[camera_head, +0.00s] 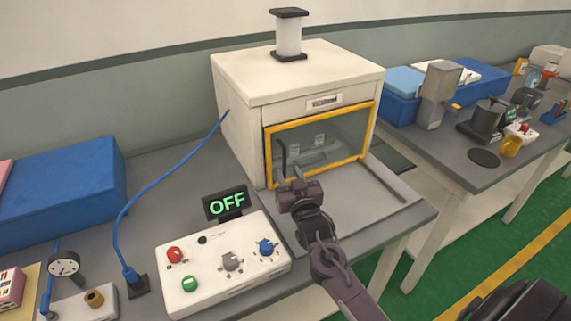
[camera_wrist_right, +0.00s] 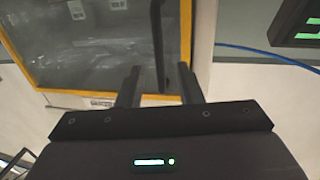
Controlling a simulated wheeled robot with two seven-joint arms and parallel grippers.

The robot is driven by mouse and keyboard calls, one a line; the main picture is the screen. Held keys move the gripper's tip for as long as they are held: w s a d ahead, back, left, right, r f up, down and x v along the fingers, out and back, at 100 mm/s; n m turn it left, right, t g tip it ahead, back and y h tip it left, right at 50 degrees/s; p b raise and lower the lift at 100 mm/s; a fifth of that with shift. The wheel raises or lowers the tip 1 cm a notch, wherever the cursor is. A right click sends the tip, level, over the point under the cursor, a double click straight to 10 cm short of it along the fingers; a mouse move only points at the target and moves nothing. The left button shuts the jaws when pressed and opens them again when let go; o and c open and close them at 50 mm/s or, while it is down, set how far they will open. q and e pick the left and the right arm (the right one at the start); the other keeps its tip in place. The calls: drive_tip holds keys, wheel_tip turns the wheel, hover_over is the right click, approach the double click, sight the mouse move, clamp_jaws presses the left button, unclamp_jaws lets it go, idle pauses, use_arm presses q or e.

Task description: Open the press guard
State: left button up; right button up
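The press (camera_head: 262,75) is a cream box with a piston on top. Its guard (camera_head: 345,137), a clear pane in a yellow frame, is down over the front opening. The guard also fills the upper left of the right wrist view (camera_wrist_right: 85,50). A dark bar handle (camera_head: 282,158) stands at the guard's left side. My right gripper (camera_head: 291,180) is at the lower end of the handle. In the right wrist view its fingers (camera_wrist_right: 158,87) are apart, with the handle (camera_wrist_right: 157,45) between them in the picture. Contact cannot be told. My left gripper is not in view.
A control box (camera_head: 215,285) with knobs and an OFF display (camera_head: 226,203) stands in front of the press. A blue cable (camera_head: 165,178) runs left of the press. A blue bin (camera_head: 65,190) is at the left. A second table (camera_head: 480,165) stands at the right.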

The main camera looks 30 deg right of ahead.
sight(285, 165)
drive_tip(key=x, duration=0.2)
drive_tip(key=shift+w+d, duration=0.15)
drive_tip(key=shift+w, duration=0.2)
drive_tip(key=shift+w+d+f, duration=0.1)
drive_tip(key=shift+w, duration=0.45)
drive_tip(key=c, duration=0.7)
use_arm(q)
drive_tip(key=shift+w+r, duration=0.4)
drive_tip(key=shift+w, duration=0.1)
use_arm(e)
clamp_jaws()
